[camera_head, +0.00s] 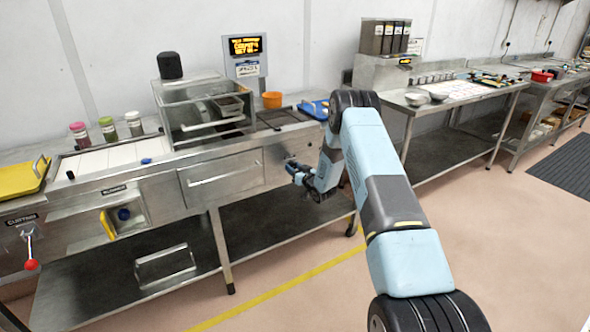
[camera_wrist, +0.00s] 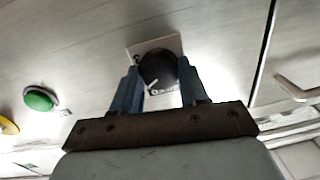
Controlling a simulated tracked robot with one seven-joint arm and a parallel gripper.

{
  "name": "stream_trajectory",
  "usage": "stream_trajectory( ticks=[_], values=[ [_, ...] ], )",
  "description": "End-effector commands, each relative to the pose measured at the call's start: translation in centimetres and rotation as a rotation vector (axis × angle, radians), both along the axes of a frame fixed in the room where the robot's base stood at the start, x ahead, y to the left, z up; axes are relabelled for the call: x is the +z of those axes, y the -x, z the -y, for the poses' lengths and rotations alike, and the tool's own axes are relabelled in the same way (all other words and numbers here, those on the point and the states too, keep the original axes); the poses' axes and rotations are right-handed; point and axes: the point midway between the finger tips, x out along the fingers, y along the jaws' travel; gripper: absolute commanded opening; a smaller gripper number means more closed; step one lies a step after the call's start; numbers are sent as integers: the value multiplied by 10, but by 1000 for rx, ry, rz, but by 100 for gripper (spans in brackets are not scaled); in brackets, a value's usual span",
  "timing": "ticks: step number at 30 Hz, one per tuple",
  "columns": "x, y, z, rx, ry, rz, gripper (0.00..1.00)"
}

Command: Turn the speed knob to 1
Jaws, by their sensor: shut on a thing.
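The speed knob (camera_wrist: 158,68) is a black round knob with a white pointer line, in front of a white label plate (camera_wrist: 135,52) on the steel front panel. In the wrist view the pointer slants down to the left. My gripper (camera_wrist: 160,82) has its two blue fingers on either side of the knob and is shut on it. The plate's markings are mostly hidden or too small to read. In the head view my gripper (camera_head: 298,170) reaches the bench front at the right end, and the knob is hidden there.
A green button (camera_wrist: 40,99) and part of a yellow thing (camera_wrist: 8,125) are left of the knob in the wrist view. A drawer handle (camera_wrist: 297,90) is at the right. An orange cup (camera_head: 272,100) and a lit display (camera_head: 245,46) are above on the bench.

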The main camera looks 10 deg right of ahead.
Motion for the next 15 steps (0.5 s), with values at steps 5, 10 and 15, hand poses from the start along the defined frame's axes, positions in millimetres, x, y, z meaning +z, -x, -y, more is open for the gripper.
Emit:
stream_trajectory(
  ticks=[5,10,15],
  values=[
    [0,0,5,-2,1,0,13],
    [0,0,4,-4,13,5,13],
    [1,0,4,-5,65,21,13]
  ],
)
